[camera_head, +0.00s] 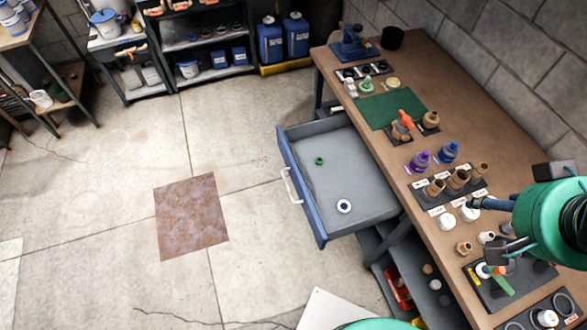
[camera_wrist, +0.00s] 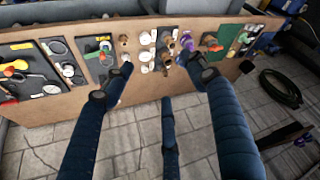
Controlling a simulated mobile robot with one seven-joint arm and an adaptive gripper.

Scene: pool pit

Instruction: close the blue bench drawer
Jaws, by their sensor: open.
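The blue bench drawer (camera_head: 305,200) is pulled well out from the left side of the brown workbench in the head view. Its blue front faces left and carries a pale bar handle (camera_head: 291,186). Inside the grey tray lie a small green ring and a white ring with a dark centre. My gripper (camera_head: 478,203) is above the bench top, to the right of the drawer and apart from it. Its dark blue fingers are spread and empty in the wrist view (camera_wrist: 158,72). I cannot make out the drawer in the wrist view.
The workbench (camera_head: 335,75) holds bottles, brown fittings, white caps and a green mat (camera_head: 391,108). An open shelf sits below it. Clear concrete floor with a rusty plate (camera_head: 191,215) lies left of the drawer. Shelving (camera_head: 205,45) and blue canisters (camera_head: 270,42) stand at the back.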

